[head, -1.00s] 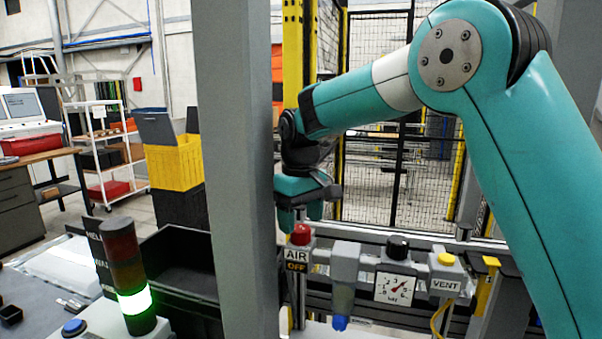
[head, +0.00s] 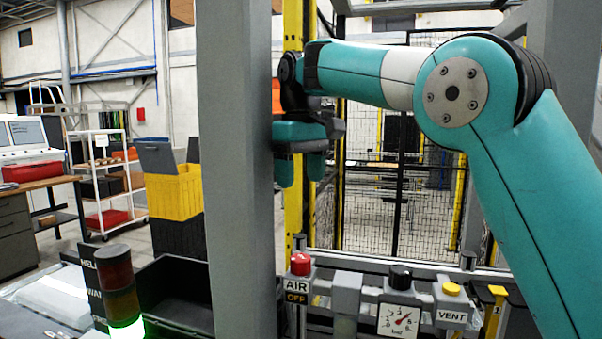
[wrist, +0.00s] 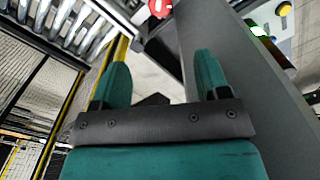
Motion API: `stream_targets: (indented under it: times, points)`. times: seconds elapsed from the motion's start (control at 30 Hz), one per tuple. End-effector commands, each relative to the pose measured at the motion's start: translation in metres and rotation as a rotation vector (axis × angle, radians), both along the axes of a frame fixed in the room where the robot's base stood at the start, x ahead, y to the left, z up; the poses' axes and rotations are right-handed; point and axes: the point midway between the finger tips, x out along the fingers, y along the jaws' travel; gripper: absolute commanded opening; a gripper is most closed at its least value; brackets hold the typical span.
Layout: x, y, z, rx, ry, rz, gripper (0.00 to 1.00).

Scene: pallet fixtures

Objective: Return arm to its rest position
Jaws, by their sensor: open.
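My teal arm reaches in from the right of the head view and bends at a large round joint. My gripper (head: 300,170) hangs from the arm's end just right of the grey post (head: 236,170), which hides part of it. In the wrist view my gripper (wrist: 160,78) has its two teal fingers wide apart, with nothing between them. The gripper is above the air panel and apart from its red knob (head: 301,264).
The air panel has a gauge (head: 398,319) and a yellow vent button (head: 451,289). A signal tower (head: 117,275) glows green at lower left, beside a black bin (head: 178,290). A mesh fence (head: 410,200) stands behind. A roller conveyor (wrist: 65,30) shows in the wrist view.

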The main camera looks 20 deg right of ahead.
Motion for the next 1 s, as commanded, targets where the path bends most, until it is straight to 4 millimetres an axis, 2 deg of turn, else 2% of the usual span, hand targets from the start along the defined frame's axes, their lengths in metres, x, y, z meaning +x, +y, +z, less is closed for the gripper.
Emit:
stream_targets:
  times: [0.27,0.37,0.47,0.67,0.9,1.0]
  points:
    - [-0.002,0.0,-0.003,0.0,-0.001,0.003,0.69]
    - [-0.011,0.002,-0.01,0.001,-0.007,0.018,0.69]
    - [-0.03,0.005,-0.028,0.008,-0.019,0.051,0.69]
    - [-0.105,0.018,-0.088,0.076,-0.051,0.142,0.69]
    - [-0.222,0.036,-0.17,0.228,-0.056,0.208,0.69]
    - [-0.264,0.042,-0.197,0.289,-0.051,0.215,0.69]
